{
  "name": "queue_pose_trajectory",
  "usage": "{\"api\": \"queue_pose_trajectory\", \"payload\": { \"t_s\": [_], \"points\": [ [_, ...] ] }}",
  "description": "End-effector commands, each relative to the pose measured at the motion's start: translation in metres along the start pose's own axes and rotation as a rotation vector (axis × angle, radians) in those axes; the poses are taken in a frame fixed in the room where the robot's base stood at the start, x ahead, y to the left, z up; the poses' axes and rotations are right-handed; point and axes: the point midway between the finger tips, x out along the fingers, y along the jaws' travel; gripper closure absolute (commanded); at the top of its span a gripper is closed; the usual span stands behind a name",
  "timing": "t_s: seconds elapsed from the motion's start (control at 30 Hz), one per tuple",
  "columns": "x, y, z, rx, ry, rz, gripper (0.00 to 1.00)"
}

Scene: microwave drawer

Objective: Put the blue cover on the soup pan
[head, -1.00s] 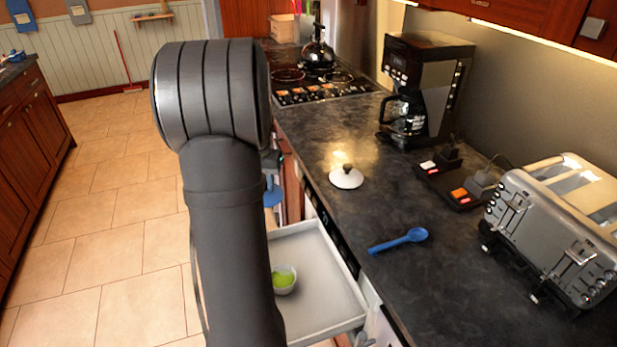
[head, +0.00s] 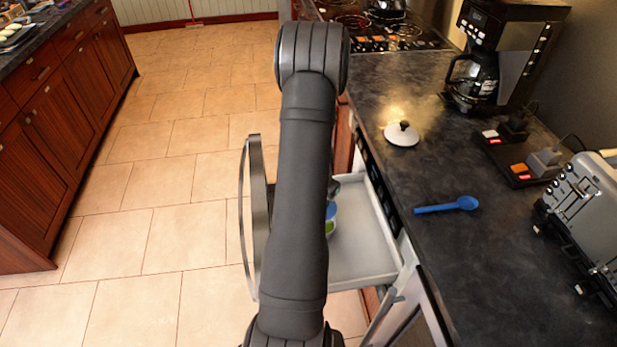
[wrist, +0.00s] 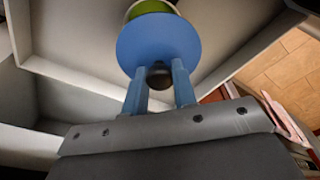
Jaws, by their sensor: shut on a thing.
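The blue cover (wrist: 160,42) is a round disc with a dark knob, filling the upper middle of the wrist view. My gripper (wrist: 160,80) is shut on the knob between its blue fingers. The soup pan, pale with green contents (wrist: 147,9), shows just beyond the cover's far edge in the wrist view, partly hidden by it. In the head view a sliver of the blue cover (head: 331,212) shows at the pan's green contents (head: 329,228), beside my arm. My arm hides most of both there. Whether cover and pan touch, I cannot tell.
The pan is in the pulled-out white drawer (head: 365,262), whose front with a curved handle (head: 246,220) stands to the left. The dark counter (head: 430,245) at right holds a white lid (head: 402,134), a blue spoon (head: 447,205), a coffee maker (head: 495,60) and a toaster (head: 590,235).

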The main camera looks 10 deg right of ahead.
Motion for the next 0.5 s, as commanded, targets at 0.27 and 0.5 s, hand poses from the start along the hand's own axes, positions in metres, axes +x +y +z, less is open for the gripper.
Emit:
{"api": "queue_pose_trajectory", "payload": {
  "t_s": [0.27, 0.5],
  "points": [
    [0.018, 0.008, 0.003, 0.021, -0.001, 0.0, 1.0],
    [0.04, 0.008, 0.007, 0.019, -0.003, 0.001, 1.0]
  ]
}}
